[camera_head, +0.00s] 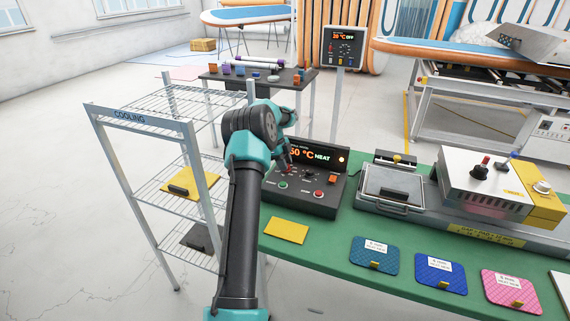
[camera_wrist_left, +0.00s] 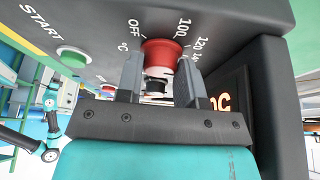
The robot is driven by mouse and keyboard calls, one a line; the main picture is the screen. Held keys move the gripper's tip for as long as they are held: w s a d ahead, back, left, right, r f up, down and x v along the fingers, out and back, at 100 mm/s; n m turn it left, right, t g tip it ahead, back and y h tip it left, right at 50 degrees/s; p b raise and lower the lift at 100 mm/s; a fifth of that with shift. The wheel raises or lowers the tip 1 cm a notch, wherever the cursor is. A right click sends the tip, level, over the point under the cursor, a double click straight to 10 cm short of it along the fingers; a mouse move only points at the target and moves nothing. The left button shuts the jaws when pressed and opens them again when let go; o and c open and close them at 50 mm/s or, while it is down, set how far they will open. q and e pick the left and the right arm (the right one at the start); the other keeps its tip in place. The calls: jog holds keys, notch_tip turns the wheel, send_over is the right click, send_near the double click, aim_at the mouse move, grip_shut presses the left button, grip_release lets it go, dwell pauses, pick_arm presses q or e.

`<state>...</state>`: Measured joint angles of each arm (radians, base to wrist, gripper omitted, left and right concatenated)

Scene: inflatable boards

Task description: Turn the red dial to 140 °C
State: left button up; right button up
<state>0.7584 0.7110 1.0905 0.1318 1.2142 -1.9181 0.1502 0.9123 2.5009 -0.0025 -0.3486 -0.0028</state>
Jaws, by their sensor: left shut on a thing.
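The red dial (camera_wrist_left: 165,55) shows close up in the wrist view, on the dark control box (camera_wrist_left: 90,22). Marks OFF, 100, 120 and part of a 14 mark stand around it. My left gripper (camera_wrist_left: 160,75) has one finger on each side of the dial and is shut on it. In the head view my left gripper (camera_head: 287,164) reaches the control box (camera_head: 325,207), and my arm hides part of the box. I do not see my right gripper.
A green START button (camera_wrist_left: 72,56) is near the dial. A red button (camera_head: 318,194) is on the box. A press (camera_head: 388,190) stands right of it on the green table (camera_head: 335,262). A wire cooling rack (camera_head: 143,122) is at left. Coloured pads lie along the table front.

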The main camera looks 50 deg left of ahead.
pick_arm(q)
jog(key=o, duration=0.9)
jog(key=v, duration=1.7)
jog(key=shift+r, duration=0.15)
